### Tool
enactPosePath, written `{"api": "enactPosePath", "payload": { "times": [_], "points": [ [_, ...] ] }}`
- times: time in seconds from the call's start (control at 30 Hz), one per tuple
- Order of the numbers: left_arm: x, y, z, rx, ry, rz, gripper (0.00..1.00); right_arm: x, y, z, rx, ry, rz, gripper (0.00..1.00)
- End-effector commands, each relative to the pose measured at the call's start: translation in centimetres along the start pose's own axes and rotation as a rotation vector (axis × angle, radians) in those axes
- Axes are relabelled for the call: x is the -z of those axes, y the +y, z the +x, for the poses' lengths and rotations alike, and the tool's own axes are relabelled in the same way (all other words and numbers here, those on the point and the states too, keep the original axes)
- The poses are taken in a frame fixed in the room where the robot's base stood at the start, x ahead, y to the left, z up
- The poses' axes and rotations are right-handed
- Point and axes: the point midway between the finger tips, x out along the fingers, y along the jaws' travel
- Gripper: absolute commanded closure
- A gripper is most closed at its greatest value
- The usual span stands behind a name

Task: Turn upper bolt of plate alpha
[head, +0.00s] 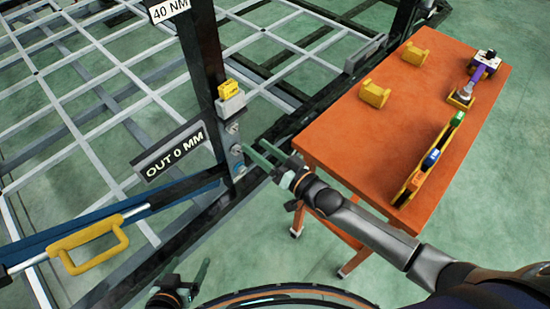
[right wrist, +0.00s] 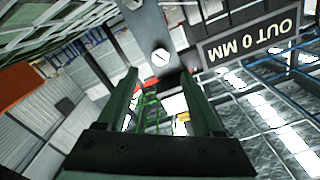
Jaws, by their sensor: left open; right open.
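A grey plate (head: 234,155) with bolts is fixed low on the dark upright post (head: 199,55). Its upper bolt (head: 232,127) sits just below a grey bracket holding a yellow block (head: 228,89). My right gripper (head: 261,151) is open and empty, its green fingers pointing at the plate from the right, with a small gap. In the right wrist view, a round bolt head (right wrist: 160,57) lies ahead between the open fingertips (right wrist: 160,74); I cannot tell whether they touch it. My left gripper (head: 192,281) is open and empty at the bottom, away from the plate.
A sign reading "OUT 0 MM" (head: 171,151) stands left of the plate. A blue bar with a yellow handle (head: 92,244) is at lower left. An orange table (head: 362,135) with yellow holders (head: 374,95) and tools stands right, beside my right arm.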

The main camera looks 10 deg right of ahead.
Motion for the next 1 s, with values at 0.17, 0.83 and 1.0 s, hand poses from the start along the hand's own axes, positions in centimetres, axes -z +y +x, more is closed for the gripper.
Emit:
{"api": "enactPosePath", "payload": {
  "times": [0.17,0.83,1.0],
  "points": [
    [0.1,0.0,0.0,0.000,0.000,0.000,0.15,-0.1,0.0,-3.6,-0.001,-0.002,0.000,0.32],
    [0.0,0.0,0.0,0.000,0.000,0.000,0.15,0.0,0.0,-5.7,-0.001,0.000,-0.001,0.32],
    [0.1,0.0,0.0,0.000,0.000,0.000,0.15,-0.1,0.0,-5.7,-0.003,-0.002,-0.001,0.32]
  ]
}}
